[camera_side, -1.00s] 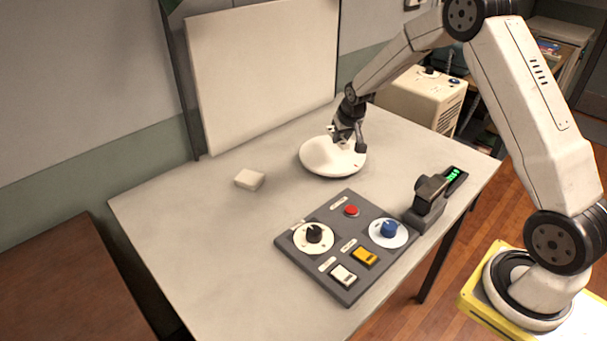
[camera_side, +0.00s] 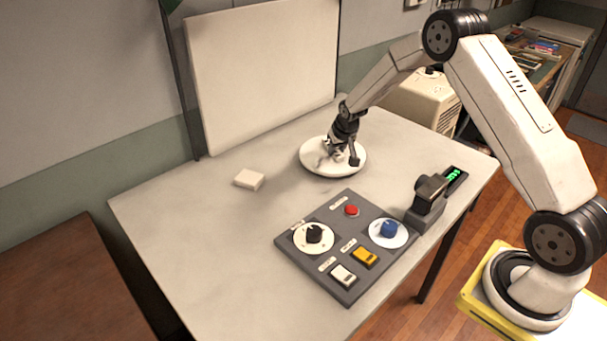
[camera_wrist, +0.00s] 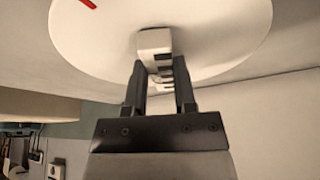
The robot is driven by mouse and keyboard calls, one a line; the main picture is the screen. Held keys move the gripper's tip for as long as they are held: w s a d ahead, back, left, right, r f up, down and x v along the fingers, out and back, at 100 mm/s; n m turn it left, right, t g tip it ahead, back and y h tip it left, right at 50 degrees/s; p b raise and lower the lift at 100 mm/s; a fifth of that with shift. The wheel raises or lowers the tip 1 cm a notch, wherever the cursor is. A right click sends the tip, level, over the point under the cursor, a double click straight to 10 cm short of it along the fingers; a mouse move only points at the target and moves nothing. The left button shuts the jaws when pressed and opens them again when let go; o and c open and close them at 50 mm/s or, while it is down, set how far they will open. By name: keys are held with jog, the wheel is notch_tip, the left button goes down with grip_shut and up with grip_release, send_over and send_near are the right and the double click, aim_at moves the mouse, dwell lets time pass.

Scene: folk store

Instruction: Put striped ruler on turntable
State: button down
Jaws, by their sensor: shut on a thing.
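The turntable (camera_side: 309,157) is a round white disc on the table, and it also fills the top of the wrist view (camera_wrist: 90,40), where a red mark shows near its edge. My gripper (camera_side: 338,158) is low over the turntable, fingers pointing down. In the wrist view my gripper (camera_wrist: 160,75) is shut on a small pale piece with dark bands, which looks like the striped ruler (camera_wrist: 154,42). The piece is seen nearly end on, in front of the disc. I cannot tell whether it touches the disc. In the side view the fingers mostly hide it.
A white block (camera_side: 249,179) lies left of the turntable. A grey control panel (camera_side: 322,277) with knobs, a red button and switches lies in front. A dark device (camera_side: 430,200) with a green display stands at right. A white board (camera_side: 262,75) stands behind. The table's left part is clear.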

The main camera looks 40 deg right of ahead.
dwell(0.3)
jog(key=shift+c, duration=2.1)
grip_release()
jog(key=shift+f, duration=0.1)
jog(key=v, duration=1.2)
